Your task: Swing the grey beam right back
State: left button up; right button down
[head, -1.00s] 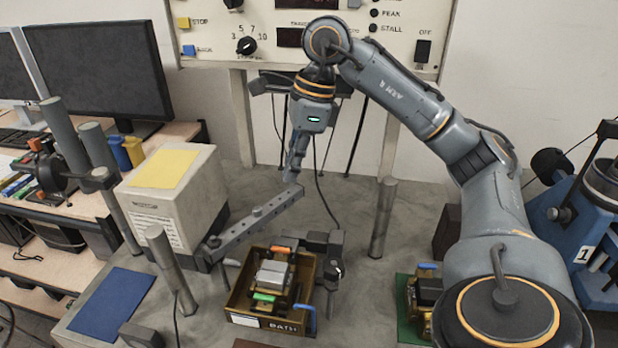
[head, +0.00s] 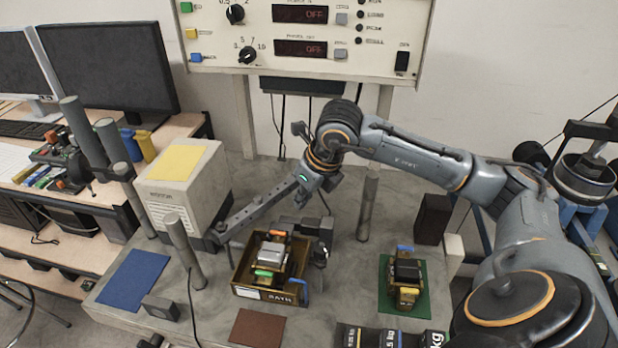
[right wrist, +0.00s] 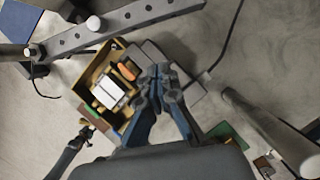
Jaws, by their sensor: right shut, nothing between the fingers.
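The grey beam (head: 258,207) is a long bar with holes. In the head view it runs from beside the beige box's foot up and right to its far end near my right gripper. It also crosses the top left of the right wrist view (right wrist: 120,24). My right gripper (head: 301,198) points down and left by the far end of the beam. Its fingers show shut and empty in the right wrist view (right wrist: 162,82), apart from the beam in that picture. Whether it touches the beam is unclear in the head view.
A brass tray (head: 240,270) marked BATH holds a small device, close below the beam. Grey posts (head: 185,250) and (head: 367,205) stand at either side. A beige box (head: 190,195) is left. A green mat (head: 418,300) with another device lies right.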

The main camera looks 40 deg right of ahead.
aim_at(287, 192)
jog(key=w, duration=0.1)
jog(key=w+p, duration=0.2)
jog(key=shift+w+a+f, duration=0.2)
jog(key=shift+a+f, duration=0.15)
jog(key=shift+f, duration=0.05)
jog(key=shift+w+a+f, duration=0.15)
jog(key=shift+w, duration=0.4)
